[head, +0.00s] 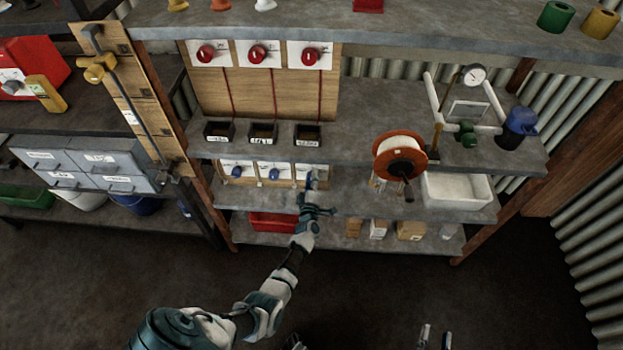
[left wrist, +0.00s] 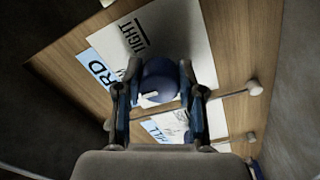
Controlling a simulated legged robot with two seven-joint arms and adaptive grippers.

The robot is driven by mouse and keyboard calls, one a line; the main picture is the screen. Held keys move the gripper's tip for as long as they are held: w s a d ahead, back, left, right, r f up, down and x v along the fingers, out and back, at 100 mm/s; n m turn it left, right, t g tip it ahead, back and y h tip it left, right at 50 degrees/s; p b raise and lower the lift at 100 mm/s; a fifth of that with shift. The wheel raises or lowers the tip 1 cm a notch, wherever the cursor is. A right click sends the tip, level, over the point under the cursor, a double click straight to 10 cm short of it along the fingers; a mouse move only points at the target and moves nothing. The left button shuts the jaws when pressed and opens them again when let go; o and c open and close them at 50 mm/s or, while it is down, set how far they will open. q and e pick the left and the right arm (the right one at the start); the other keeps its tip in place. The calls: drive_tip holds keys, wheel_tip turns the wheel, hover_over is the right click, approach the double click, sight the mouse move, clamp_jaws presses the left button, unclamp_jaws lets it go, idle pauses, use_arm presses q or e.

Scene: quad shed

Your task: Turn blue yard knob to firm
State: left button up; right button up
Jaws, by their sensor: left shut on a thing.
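In the left wrist view a round blue knob (left wrist: 160,80) sits on a white card (left wrist: 185,40) whose printed word reads TIGHT. A light-blue tag (left wrist: 101,72) beside the card ends in RD; its start is hidden by my finger. The knob has a white mark on its near side. My left gripper (left wrist: 160,98) is shut on this knob, one finger on each side. In the head view the left gripper (head: 312,184) reaches the right end of the row of blue knobs and covers the knob there. My right gripper (head: 435,335) shows only as two separated fingertips at the bottom edge.
Two more blue knobs (head: 237,172) stand left of my gripper under the middle shelf. Red knobs (head: 257,53) are on the board above. A cable reel (head: 400,155) and a white basin (head: 460,190) are to the right. A red bin (head: 272,222) sits below.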

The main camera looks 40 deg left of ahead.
use_arm(q)
drive_tip(key=o, duration=1.1)
drive_tip(key=shift+d+f, duration=0.35)
drive_tip(key=shift+f, duration=0.1)
drive_tip(key=shift+o, duration=0.2)
drive_tip(key=shift+w+a+r, duration=0.1)
drive_tip(key=shift+r, duration=0.05)
drive_tip(key=shift+r, duration=0.1)
drive_tip(key=v, duration=1.2)
drive_tip(key=shift+a, duration=0.1)
